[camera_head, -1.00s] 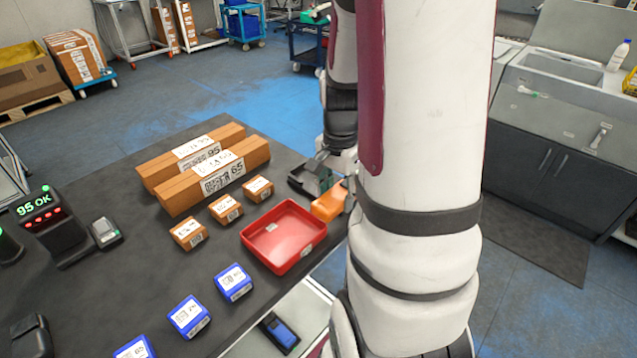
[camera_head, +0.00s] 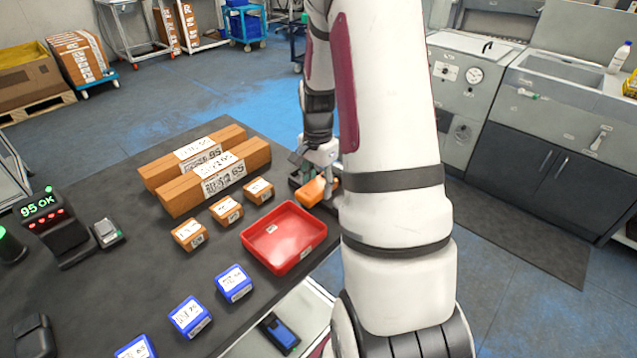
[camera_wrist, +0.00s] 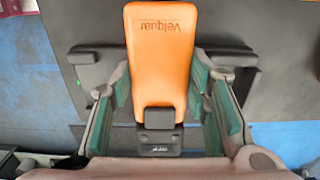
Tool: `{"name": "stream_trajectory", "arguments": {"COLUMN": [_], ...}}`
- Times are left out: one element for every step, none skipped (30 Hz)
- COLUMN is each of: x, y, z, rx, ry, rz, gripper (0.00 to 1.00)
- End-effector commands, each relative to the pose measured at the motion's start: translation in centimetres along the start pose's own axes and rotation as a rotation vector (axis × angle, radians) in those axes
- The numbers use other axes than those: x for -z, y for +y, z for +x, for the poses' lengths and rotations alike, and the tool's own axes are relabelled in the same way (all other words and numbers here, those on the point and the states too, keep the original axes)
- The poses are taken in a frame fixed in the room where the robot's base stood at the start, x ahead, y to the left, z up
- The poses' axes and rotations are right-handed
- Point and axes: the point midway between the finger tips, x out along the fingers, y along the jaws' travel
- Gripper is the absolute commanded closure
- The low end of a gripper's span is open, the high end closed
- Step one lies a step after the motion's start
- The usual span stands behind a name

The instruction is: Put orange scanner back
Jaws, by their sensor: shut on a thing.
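The orange scanner (camera_head: 312,192) is in my gripper (camera_head: 320,178) at the table's far right edge, just behind the red tray. In the wrist view the scanner's orange back (camera_wrist: 160,50) faces the camera, with its dark end towards the wrist. The green-padded fingers of my gripper (camera_wrist: 160,88) are closed on its two sides. A dark holder (camera_head: 295,180) shows beside the scanner and is largely hidden by my gripper. I cannot tell whether the scanner touches it.
The red tray (camera_head: 247,240) is empty and close in front of the scanner. Small brown boxes (camera_head: 227,210) and long cartons (camera_head: 205,178) lie to the left. Blue boxes (camera_head: 189,316) line the near edge. A display stand (camera_head: 55,232) is at the far left.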

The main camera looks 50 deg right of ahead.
Motion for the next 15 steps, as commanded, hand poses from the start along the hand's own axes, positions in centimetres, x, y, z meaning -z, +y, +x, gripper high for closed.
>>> {"name": "stream_trajectory", "arguments": {"x": [0.03, 0.04, 0.04, 0.03, 0.03, 0.03, 0.03, 0.03, 0.02, 0.02, 0.02, 0.02, 0.02, 0.02, 0.02], "y": [-0.03, -0.03, -0.03, -0.03, -0.03, -0.03, -0.03, -0.04, -0.01, 0.0, 0.0, 0.0, 0.0, 0.01, 0.0], "z": [-0.09, -0.09, -0.09, -0.08, -0.05, 0.05, 0.14, 0.24, 0.32, 0.27, 0.26, 0.25, 0.25, 0.24, 0.24], "rx": [0.001, 0.001, 0.001, 0.001, 0.001, 0.001, 0.001, 0.001, 0.0, 0.001, 0.001, 0.001, 0.001, 0.001, 0.001], "ry": [0.001, 0.001, 0.001, 0.001, 0.001, 0.001, 0.001, 0.001, 0.001, 0.001, 0.001, 0.001, 0.001, 0.001, 0.001], "rz": [0.0, 0.0, 0.0, 0.0, 0.0, 0.0, 0.0, 0.0, 0.0, 0.0, 0.0, 0.0, 0.0, 0.0, 0.0], "gripper": [0.93, 0.93, 0.93, 0.93, 0.93, 0.93, 0.93, 0.93, 0.55, 0.49, 0.49, 0.49, 0.49, 0.49, 0.49]}}
